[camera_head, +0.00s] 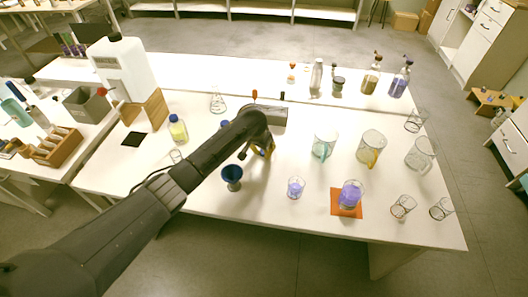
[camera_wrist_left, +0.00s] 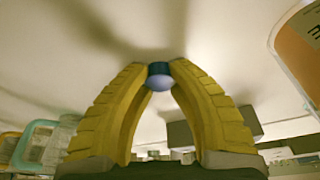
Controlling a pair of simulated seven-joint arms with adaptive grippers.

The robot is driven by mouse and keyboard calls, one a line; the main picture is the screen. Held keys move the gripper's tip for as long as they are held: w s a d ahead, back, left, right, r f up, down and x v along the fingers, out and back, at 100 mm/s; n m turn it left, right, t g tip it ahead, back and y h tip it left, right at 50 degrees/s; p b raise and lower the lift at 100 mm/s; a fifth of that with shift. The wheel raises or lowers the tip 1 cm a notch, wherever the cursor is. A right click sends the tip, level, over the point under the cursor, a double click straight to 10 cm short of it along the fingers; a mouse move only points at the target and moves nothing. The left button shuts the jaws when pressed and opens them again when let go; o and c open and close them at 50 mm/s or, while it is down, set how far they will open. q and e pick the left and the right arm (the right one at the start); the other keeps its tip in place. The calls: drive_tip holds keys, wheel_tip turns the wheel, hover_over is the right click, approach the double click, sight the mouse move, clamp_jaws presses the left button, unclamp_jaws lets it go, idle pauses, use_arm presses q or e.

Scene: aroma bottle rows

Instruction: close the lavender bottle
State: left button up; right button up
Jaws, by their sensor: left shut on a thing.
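My left gripper (camera_head: 266,150) is over the middle of the white table, below the dark wrist. In the left wrist view its yellow fingers (camera_wrist_left: 160,75) are shut on a small dark blue cap-like piece (camera_wrist_left: 160,68) with a pale violet rounded part. In the head view the arm hides this piece. A bottle with violet contents (camera_head: 399,83) stands at the back right. A wide glass vessel with violet liquid (camera_head: 350,193) stands on an orange mat (camera_head: 337,210), and a smaller one (camera_head: 295,187) stands left of it. I cannot tell which is the lavender bottle. My right gripper is not in view.
Glass jugs with a teal handle (camera_head: 325,143) and a yellow handle (camera_head: 371,147) stand right of the gripper. A grey box (camera_head: 272,115) is behind it. Small empty glasses (camera_head: 402,206) stand at the right front.

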use_arm(q)
drive_tip(key=shift+r, duration=0.1)
wheel_tip(320, 180, up, 20)
idle(0.7)
